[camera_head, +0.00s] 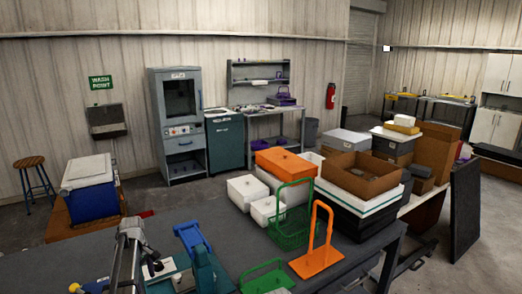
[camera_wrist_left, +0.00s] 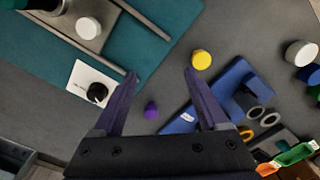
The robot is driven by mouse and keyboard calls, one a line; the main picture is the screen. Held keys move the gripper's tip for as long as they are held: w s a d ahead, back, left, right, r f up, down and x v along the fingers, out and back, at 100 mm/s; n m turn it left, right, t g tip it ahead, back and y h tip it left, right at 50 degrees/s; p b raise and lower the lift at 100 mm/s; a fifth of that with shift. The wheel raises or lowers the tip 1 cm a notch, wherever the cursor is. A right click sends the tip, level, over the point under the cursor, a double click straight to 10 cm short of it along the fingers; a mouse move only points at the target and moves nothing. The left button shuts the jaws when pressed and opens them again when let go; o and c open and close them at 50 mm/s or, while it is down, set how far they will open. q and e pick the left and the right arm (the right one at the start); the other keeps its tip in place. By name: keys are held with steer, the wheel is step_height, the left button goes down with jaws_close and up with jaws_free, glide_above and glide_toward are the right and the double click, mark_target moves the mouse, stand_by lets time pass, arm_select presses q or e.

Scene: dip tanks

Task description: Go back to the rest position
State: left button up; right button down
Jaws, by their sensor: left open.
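My left gripper (camera_wrist_left: 160,76) shows in the left wrist view with its two dark fingers spread apart and nothing between them. It hangs above the grey table top (camera_wrist_left: 225,25). A small purple cap (camera_wrist_left: 151,111) lies below, seen between the fingers. A yellow cap (camera_wrist_left: 201,59) lies just beyond the right fingertip. A white plate with a black knob (camera_wrist_left: 96,92) is by the left finger. A blue holder (camera_wrist_left: 222,90) lies to the right. In the head view I cannot clearly make out the left fingers. My right gripper is not in view.
A teal base with metal rods (camera_wrist_left: 172,15) is at the top of the wrist view. On the bench in the head view stand a green basket (camera_head: 292,232), an orange stand (camera_head: 318,248), white boxes (camera_head: 247,190) and a brown carton (camera_head: 360,178). A blue cooler (camera_head: 92,200) stands left.

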arm_select(q)
steer(key=s+d+m, duration=0.2)
steer(key=d, duration=0.5)
steer(key=s+d+m, duration=0.3)
steer(key=d, duration=0.3)
steer(key=s+d+m+y, duration=0.1)
steer(key=s+d+m, duration=1.2)
steer(key=s+d, duration=0.8)
steer(key=shift+s+d, duration=0.3)
steer(key=shift+d, duration=0.1)
